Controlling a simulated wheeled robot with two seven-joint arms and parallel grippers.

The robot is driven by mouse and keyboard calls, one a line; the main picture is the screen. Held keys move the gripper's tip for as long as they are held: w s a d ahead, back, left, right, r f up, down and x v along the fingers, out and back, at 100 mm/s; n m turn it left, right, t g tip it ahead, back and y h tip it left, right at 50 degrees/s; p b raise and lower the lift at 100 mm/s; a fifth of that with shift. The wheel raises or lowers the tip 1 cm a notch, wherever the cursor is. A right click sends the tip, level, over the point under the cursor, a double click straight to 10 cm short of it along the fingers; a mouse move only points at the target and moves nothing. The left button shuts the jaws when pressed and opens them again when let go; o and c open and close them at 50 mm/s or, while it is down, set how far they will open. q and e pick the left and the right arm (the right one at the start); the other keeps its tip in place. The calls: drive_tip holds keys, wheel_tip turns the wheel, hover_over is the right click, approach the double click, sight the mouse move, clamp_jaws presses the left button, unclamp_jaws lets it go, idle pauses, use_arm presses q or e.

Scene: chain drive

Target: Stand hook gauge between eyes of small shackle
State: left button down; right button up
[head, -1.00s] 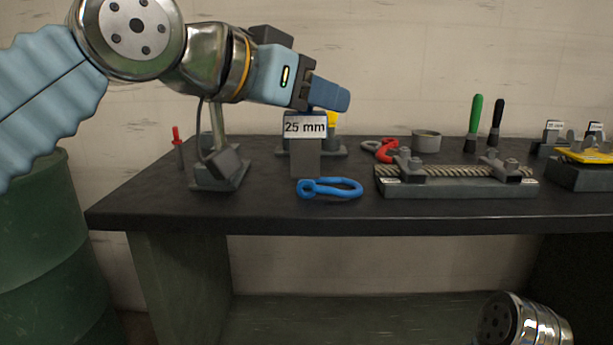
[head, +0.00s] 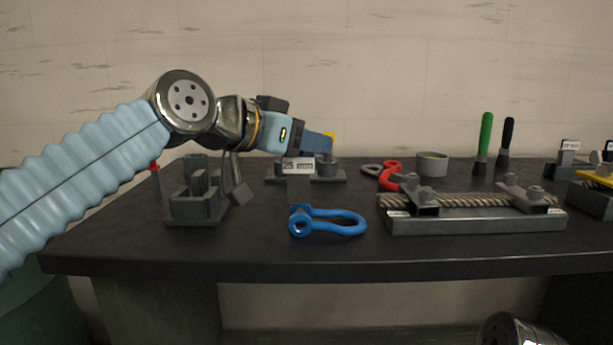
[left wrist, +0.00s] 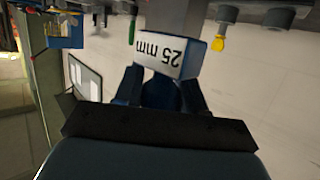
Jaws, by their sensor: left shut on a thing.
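A blue shackle (head: 345,222) lies on the bench in front, apart from the gauge. A red and grey piece (head: 388,176), perhaps another shackle, lies farther back.
A grey fixture (head: 195,208) stands at the left. A stand with two round grey posts (head: 328,170) is behind the gauge. A rope clamp rig (head: 475,222), a grey cup (head: 432,164) and green and black handled tools stand right. Bench front around the blue shackle is clear.

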sight(307, 172)
use_arm(q)
drive_tip(key=f, duration=0.1)
drive_tip(key=w+f+b, duration=0.1)
drive_tip(key=f, duration=0.1)
drive_tip(key=w+f, duration=0.1)
drive_tip(key=shift+f, duration=0.6)
drive_tip(key=shift+s, duration=0.1)
drive_tip(key=shift+f+b, duration=0.1)
drive_tip(key=shift+b, duration=0.2)
drive_tip(key=shift+f, duration=0.15)
drive_tip(key=c, duration=0.7)
unclamp_jaws()
drive_tip(key=shift+o, duration=0.2)
